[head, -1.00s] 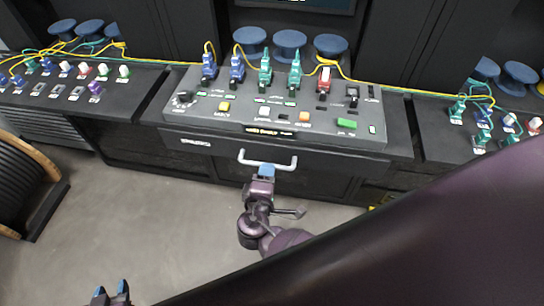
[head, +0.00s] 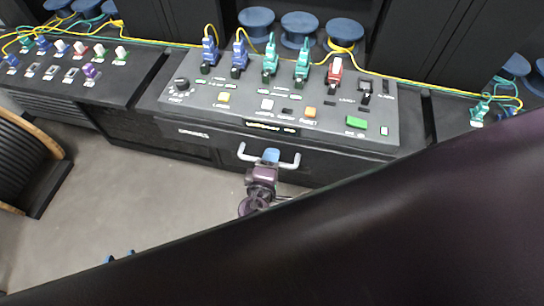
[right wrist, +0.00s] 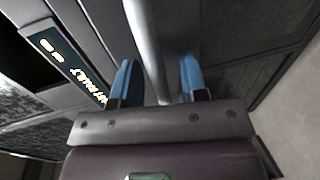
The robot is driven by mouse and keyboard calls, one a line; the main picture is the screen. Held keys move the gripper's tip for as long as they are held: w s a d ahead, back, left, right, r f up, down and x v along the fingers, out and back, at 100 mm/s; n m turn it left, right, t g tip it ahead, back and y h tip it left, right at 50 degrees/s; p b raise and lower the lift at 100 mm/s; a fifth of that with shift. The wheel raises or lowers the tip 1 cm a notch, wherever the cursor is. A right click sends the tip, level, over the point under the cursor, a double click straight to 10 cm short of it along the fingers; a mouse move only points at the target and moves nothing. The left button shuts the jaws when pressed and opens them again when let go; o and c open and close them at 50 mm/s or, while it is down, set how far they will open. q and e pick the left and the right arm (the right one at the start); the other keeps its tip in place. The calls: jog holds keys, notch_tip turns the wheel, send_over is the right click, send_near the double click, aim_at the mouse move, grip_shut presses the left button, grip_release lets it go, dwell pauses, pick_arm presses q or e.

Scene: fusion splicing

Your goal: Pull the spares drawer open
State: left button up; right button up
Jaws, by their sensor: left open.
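The spares drawer (head: 222,139) is the dark front under the sloped console in the head view. No gap shows around it, and it looks shut. Its pale bar handle (head: 290,164) sticks out from the front. My right gripper (head: 270,156) is at the middle of the handle, its blue fingertips over the bar. In the right wrist view, the handle bar (right wrist: 148,45) runs between the two blue fingers (right wrist: 158,80), with a visible gap on its right side.
The console (head: 220,112) above carries buttons and several blue, green and red connectors with yellow fibres. Blue spools (head: 299,28) stand behind it. A side bench (head: 100,80) is at left, a cable reel (head: 25,165) on the floor. My own dark arm covers the lower right.

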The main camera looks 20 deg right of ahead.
grip_shut()
jog(key=shift+s+a, duration=0.15)
dwell(0.4)
